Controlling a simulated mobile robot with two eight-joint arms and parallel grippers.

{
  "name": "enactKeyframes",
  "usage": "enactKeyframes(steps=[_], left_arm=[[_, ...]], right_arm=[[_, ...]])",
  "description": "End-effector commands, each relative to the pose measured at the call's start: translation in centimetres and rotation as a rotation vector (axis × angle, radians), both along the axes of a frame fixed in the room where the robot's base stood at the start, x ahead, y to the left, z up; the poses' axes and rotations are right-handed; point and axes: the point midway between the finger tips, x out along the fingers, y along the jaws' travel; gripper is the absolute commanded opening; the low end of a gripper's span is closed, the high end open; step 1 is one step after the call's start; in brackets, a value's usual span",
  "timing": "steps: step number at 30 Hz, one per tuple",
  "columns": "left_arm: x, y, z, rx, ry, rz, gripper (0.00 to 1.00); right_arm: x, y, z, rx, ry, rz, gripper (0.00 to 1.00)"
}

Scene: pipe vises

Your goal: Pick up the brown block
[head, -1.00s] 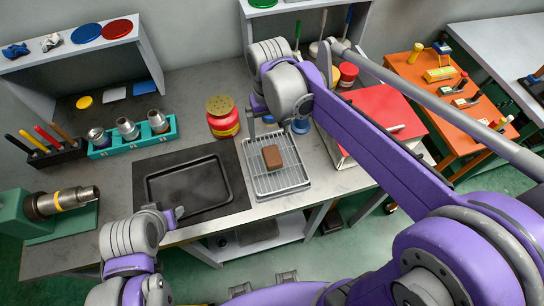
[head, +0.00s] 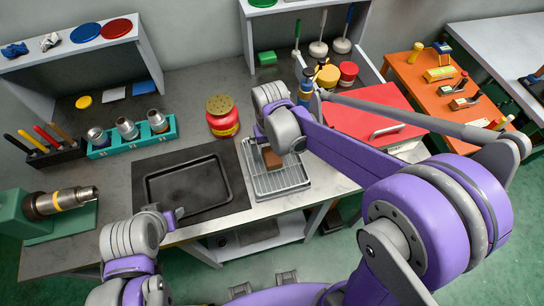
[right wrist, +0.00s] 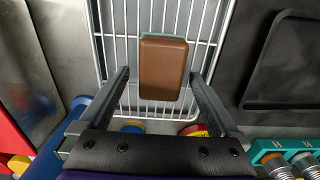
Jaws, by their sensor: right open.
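The brown block (head: 271,158) lies on the white wire rack (head: 272,184), partly hidden by my right gripper in the head view. In the right wrist view the block (right wrist: 163,67) shows large, with a thin greenish edge along its far side. My right gripper (right wrist: 158,74) is open and empty, pointing down over the rack, with one finger to each side of the block. I see gaps between the fingers and the block; how far above the rack the tips are is hard to tell. My left gripper (head: 176,214) is near the bench's front edge, away from the block.
A black tray on a dark mat (head: 137,180) lies left of the rack. A red and yellow container (head: 222,116) stands behind. A red box (head: 375,115) is to the right. A teal holder with metal fittings (head: 132,140) and a green vise (head: 40,212) are further left.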

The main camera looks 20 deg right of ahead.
Motion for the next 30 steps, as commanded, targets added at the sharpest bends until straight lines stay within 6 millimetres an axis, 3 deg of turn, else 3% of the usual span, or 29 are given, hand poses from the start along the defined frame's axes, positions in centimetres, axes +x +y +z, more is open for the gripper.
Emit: enactKeyframes(steps=[5, 6, 21, 23, 30], left_arm=[[0.00, 0.00, 0.01, 0.000, 0.000, 0.000, 0.50], [0.00, 0.00, 0.01, 0.000, 0.000, 0.000, 0.50], [0.00, 0.00, 0.01, 0.000, 0.000, 0.000, 0.50], [0.00, 0.00, 0.01, 0.000, 0.000, 0.000, 0.50], [0.02, 0.00, 0.05, 0.000, 0.000, 0.000, 0.50]], right_arm=[[0.02, 0.00, 0.00, 0.000, 0.000, 0.000, 0.97], [0.01, 0.00, 0.00, 0.000, 0.000, 0.000, 0.94], [0.01, 0.01, 0.03, 0.000, 0.000, 0.000, 0.04], [0.01, 0.01, 0.04, 0.000, 0.000, 0.000, 0.00], [0.02, 0.01, 0.32, 0.000, 0.000, 0.000, 0.00]])
